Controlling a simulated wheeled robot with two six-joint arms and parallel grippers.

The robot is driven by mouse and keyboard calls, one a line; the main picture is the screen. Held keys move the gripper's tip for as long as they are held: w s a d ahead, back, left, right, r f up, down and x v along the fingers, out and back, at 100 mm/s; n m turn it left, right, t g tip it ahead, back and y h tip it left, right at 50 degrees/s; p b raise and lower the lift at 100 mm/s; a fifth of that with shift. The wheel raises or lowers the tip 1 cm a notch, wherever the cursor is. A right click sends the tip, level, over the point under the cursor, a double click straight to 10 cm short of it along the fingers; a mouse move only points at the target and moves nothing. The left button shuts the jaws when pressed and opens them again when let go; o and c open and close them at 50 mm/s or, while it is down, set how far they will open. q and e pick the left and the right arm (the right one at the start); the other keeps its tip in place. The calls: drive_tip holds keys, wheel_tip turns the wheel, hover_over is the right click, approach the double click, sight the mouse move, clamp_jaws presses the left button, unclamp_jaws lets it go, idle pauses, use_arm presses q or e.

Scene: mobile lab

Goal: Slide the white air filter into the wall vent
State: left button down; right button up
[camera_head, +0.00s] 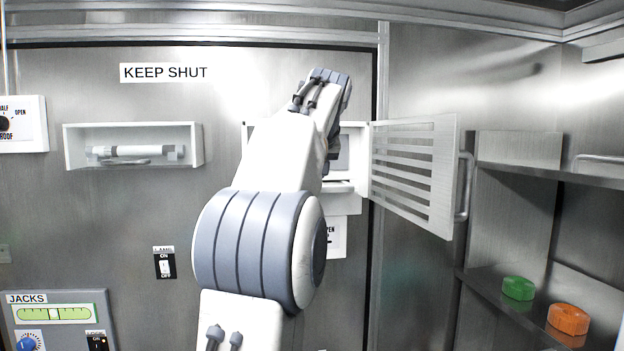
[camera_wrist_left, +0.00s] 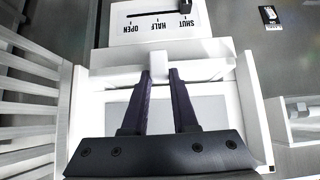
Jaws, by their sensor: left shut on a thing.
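The wall vent (camera_head: 362,140) is a white box in the back wall, with its slatted door (camera_head: 415,172) swung open to the right. In the left wrist view, which is turned upside down, the vent frame (camera_wrist_left: 255,115) surrounds my left gripper (camera_wrist_left: 160,73). Its dark fingers are shut on the white air filter (camera_wrist_left: 110,78), which shows as a pale piece at the vent's opening. How deep the filter sits is hard to tell. In the head view my left arm hides the fingers and much of the vent. My right gripper is in neither view.
A slide control (camera_wrist_left: 165,20) marked open, half and shut sits below the vent. A white wall box (camera_head: 134,146) with a tube is at left. Right shelves hold a green piece (camera_head: 518,288) and an orange piece (camera_head: 568,319). The open door stands close beside my arm.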

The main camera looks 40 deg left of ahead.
use_arm(q)
drive_tip(key=shift+w+a, duration=1.15)
drive_tip(key=shift+a, duration=0.25)
drive_tip(key=shift+w+a+r, duration=0.1)
drive_tip(key=shift+w+a, duration=0.4)
drive_tip(key=shift+w+a, duration=0.35)
drive_tip(key=shift+a, duration=0.1)
drive_tip(key=c, duration=0.6)
unclamp_jaws()
